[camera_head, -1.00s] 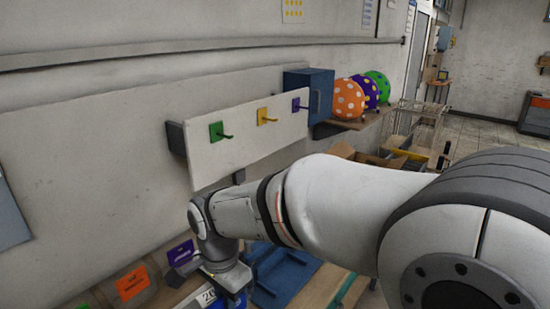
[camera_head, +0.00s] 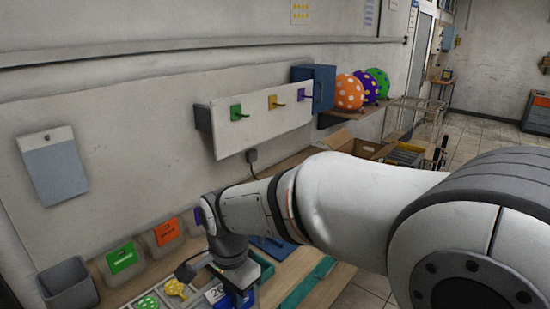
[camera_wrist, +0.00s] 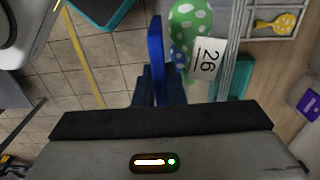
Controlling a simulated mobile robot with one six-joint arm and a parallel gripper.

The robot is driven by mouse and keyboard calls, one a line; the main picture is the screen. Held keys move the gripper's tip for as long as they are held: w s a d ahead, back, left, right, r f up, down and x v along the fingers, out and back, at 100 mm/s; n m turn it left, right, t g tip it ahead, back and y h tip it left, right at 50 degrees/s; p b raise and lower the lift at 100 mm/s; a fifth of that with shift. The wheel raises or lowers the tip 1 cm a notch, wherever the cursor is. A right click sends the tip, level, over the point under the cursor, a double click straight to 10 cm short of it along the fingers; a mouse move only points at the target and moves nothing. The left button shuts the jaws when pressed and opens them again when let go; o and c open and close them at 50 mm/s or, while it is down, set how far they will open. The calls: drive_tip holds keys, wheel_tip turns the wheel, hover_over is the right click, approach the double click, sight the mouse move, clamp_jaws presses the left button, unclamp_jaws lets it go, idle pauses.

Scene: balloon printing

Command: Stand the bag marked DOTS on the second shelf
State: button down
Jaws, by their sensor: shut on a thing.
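My gripper (camera_head: 238,278) is low over the bench in the head view, partly hidden by my wrist. In the wrist view its dark blue fingers (camera_wrist: 158,95) are shut on a thin upright blue piece (camera_wrist: 155,42). The card also shows by my gripper in the head view (camera_head: 214,294). I cannot tell whether these belong to one bag. No DOTS lettering is readable. A wall shelf (camera_head: 345,118) at the back bears spotted balloons; I cannot identify it as the second shelf.
A compartment tray with a yellow spotted item (camera_head: 175,288) and green ones (camera_head: 147,302) lies near my gripper. Bins labelled green (camera_head: 122,258) and orange (camera_head: 167,232) line the wall beside a grey bin (camera_head: 68,286). A hook board (camera_head: 262,128) and blue box (camera_head: 314,86) are behind.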

sight(262, 289)
drive_tip(key=shift+s, duration=0.25)
drive_tip(key=shift+w+d, duration=0.15)
drive_tip(key=shift+w, duration=0.25)
drive_tip(key=w+d+f, duration=0.1)
drive_tip(key=w+f, duration=0.1)
drive_tip(key=w+d+f+n, duration=0.1)
drive_tip(key=w+d+f, duration=0.1)
drive_tip(key=w+d+f+n, duration=0.1)
drive_tip(key=w+f, duration=0.1)
drive_tip(key=shift+w+d+f, duration=0.1)
drive_tip(key=shift+d+f, duration=0.05)
drive_tip(key=shift+d, duration=0.25)
drive_tip(key=w+d+f+n, duration=0.3)
drive_tip(key=w+d+f, duration=0.1)
drive_tip(key=d+f, duration=0.5)
drive_tip(key=w+d+f+n, duration=0.3)
drive_tip(key=w+d+f, duration=0.1)
drive_tip(key=d+f, duration=0.55)
wheel_tip(262, 289, down, 9)
drive_tip(key=b, duration=1)
drive_tip(key=shift+r, duration=0.2)
drive_tip(key=shift+s, duration=0.1)
